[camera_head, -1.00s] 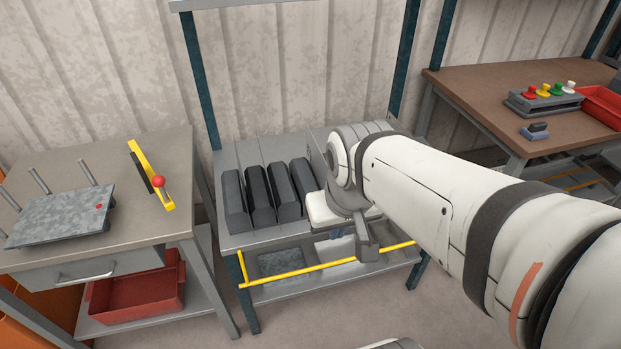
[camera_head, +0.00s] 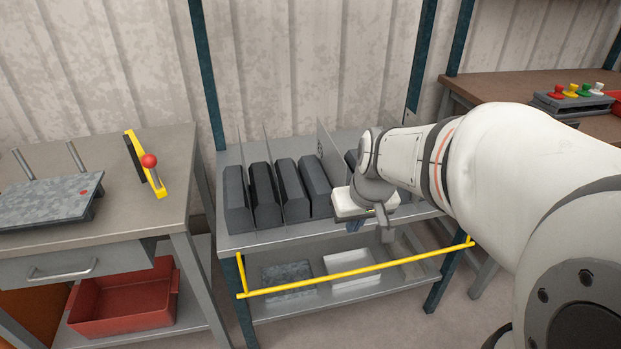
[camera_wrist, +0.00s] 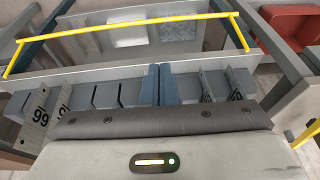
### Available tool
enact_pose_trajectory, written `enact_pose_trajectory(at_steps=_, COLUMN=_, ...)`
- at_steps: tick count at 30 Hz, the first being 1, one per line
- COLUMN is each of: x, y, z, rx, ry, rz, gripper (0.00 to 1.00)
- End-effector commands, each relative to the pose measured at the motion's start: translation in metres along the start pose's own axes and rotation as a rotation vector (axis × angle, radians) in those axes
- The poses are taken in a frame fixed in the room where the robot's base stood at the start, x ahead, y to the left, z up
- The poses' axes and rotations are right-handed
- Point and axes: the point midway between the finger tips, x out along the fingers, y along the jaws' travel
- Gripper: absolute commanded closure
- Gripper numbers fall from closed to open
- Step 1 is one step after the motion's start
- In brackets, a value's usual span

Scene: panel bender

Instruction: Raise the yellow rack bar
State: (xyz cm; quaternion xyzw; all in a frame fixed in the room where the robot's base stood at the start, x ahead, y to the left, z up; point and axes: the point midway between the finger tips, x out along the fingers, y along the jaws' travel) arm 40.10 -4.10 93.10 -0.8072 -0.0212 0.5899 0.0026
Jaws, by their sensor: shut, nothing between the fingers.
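The yellow rack bar (camera_head: 350,273) runs across the front of the rack, low, below the edge of the upper shelf. Short yellow end arms join it at each side. In the wrist view the bar (camera_wrist: 130,29) crosses the top of the picture, beyond the fingers. My gripper (camera_head: 355,226) hangs at the rack's front shelf edge, above and apart from the bar, right of its middle. In the wrist view its blue fingers (camera_wrist: 159,68) are together with nothing between them. My wrist partly hides the upper shelf.
Several dark blocks (camera_head: 265,195) stand between dividers on the rack's upper shelf (camera_head: 262,238). The lower shelf holds a white tray (camera_head: 350,266). A left table (camera_head: 140,225) carries a yellow piece with a red knob (camera_head: 149,160). A brown table (camera_head: 490,91) stands right.

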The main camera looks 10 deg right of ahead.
Motion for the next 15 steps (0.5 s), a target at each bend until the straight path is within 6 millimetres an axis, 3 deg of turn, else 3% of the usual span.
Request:
enact_pose_trajectory(at_steps=1, x=0.041, y=0.009, z=0.002, rx=0.004, ry=0.002, rz=-0.002, gripper=1.00)
enact_pose_trajectory(at_steps=9, x=0.164, y=0.057, z=-0.016, rx=-0.004, ry=0.040, rz=0.002, gripper=1.00)
enact_pose_trajectory(at_steps=15, x=0.240, y=0.094, z=-0.023, rx=-0.007, ry=0.066, rz=0.014, gripper=1.00)
